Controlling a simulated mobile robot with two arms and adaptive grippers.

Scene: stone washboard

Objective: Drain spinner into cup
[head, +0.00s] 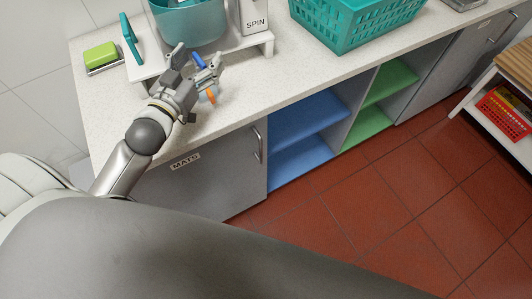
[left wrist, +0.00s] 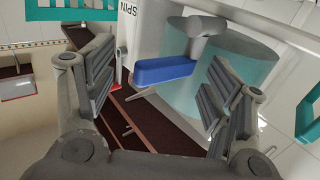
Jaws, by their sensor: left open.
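The spinner (head: 190,22) is a clear tub with a teal basket inside, on a white stand (head: 262,47) at the counter's left; its tub also shows in the left wrist view (left wrist: 250,58). A blue lever (left wrist: 165,70) sits at its front, also visible in the head view (head: 200,62). My left gripper (head: 197,57) is open in front of the spinner, with the blue lever between or just beyond its spread fingers; contact cannot be told. A small orange piece (head: 211,97) shows beside the gripper. I cannot identify a cup. My right gripper is out of view.
A white panel marked SPIN (head: 255,18) stands right of the tub. A green sponge (head: 101,56) lies at the left, beside a teal handle (head: 131,39). A teal basket (head: 345,28) stands farther right. The counter front between has free room (head: 235,95).

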